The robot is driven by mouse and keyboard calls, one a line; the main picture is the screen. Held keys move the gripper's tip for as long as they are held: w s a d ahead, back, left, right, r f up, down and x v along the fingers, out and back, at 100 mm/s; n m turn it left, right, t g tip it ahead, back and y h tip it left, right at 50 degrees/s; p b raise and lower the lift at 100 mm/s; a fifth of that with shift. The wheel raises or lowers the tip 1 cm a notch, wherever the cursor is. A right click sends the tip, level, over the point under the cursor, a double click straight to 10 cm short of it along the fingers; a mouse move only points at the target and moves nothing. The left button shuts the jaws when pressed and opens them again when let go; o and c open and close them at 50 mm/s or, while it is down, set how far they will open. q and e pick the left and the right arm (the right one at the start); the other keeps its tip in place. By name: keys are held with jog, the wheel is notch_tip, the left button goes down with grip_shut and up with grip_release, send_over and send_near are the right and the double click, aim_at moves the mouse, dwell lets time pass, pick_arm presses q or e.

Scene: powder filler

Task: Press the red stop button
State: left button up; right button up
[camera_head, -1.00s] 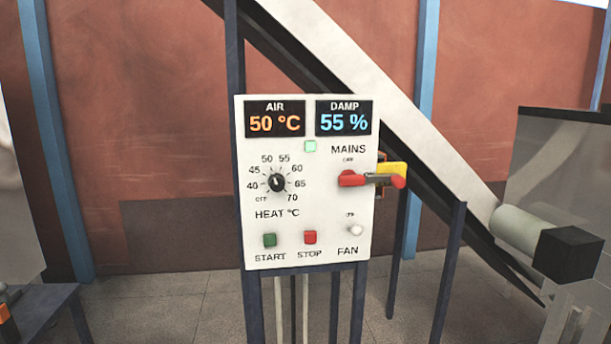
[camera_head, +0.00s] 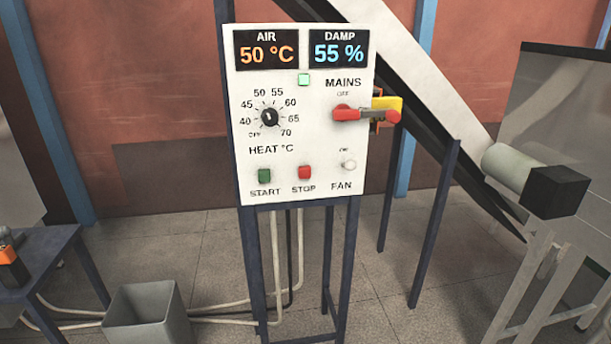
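I cannot tell from here whether the stop button is pressed in. Neither of my grippers is in view, and nothing touches the panel.
The red mains handle (camera_head: 347,113) with a yellow part (camera_head: 386,104) sticks out at the panel's right. A grey bin (camera_head: 147,318) stands on the floor, left of the panel legs. A dark table (camera_head: 38,258) is at left. A black-ended roller (camera_head: 553,191) is at right.

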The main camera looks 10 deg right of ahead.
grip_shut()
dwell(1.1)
